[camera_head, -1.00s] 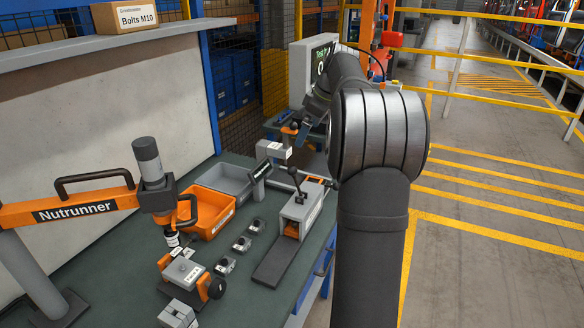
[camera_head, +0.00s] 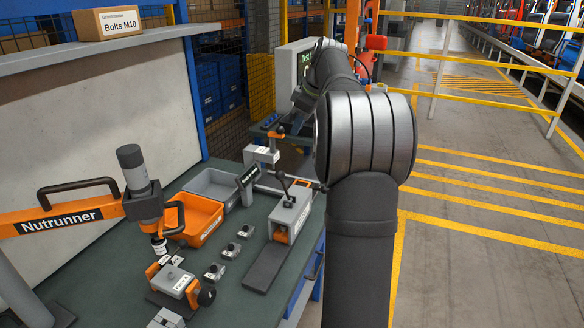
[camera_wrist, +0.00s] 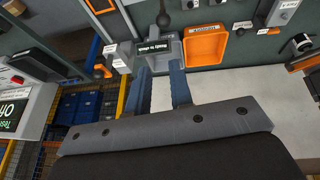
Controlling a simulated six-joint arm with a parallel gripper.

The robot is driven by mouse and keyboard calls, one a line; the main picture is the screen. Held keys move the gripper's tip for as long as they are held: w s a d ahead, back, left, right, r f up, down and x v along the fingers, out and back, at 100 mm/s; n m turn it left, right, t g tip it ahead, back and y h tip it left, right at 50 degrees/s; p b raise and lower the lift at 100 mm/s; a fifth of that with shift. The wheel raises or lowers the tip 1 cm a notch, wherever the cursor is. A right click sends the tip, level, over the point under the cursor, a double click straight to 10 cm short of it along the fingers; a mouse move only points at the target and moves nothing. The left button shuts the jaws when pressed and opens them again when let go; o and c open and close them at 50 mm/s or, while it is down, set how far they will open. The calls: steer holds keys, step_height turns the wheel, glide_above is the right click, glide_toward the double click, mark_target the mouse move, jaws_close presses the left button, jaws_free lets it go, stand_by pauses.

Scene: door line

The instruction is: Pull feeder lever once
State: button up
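The feeder is a grey box (camera_head: 291,214) with an orange lower front and a dark chute on the green bench. Its lever, a thin rod with a black ball knob (camera_head: 281,175), leans up from the top. In the wrist view a black ball knob (camera_wrist: 163,18), likely the lever's, shows at the top edge beyond the fingers. My gripper (camera_wrist: 160,70) shows two blue-grey fingers, apart, with nothing visible between them. In the head view my arm largely hides my gripper, which is behind the feeder near the screen, apart from the lever.
A grey bin (camera_head: 212,184) and an orange bin (camera_head: 197,222) stand left of the feeder. A black sign (camera_head: 248,176) stands close to the lever. Several small metal parts (camera_head: 230,250) lie left of the chute. A nutrunner (camera_head: 142,195) hangs at left. A screen (camera_head: 288,70) stands behind.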

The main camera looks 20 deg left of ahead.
steer(key=a+f+t, duration=0.1)
steer(key=a+f, duration=0.1)
steer(key=w+a+f+t, duration=0.1)
steer(key=a+f, duration=0.1)
steer(key=f, duration=0.1)
steer(key=w+a+f+n+t+y, duration=0.1)
steer(key=a+f, duration=0.1)
steer(key=f, duration=0.1)
steer(key=shift+f, duration=0.15)
jaws_close()
steer(key=s+a+f+n+t+y, duration=0.1)
steer(key=s+a+f+n+t, duration=0.15)
steer(key=f, duration=0.25)
steer(key=s+a+f+n+t, duration=0.1)
steer(key=s+f+t, duration=0.1)
steer(key=f+t, duration=0.25)
steer(key=s+d+f+n+t+y, duration=0.1)
steer(key=s+d+n+t, duration=0.1)
steer(key=s, duration=0.6)
steer(key=shift+s+f+n+t+y, duration=0.15)
steer(key=shift+s+n+t+y, duration=0.2)
steer(key=shift+n+t, duration=0.35)
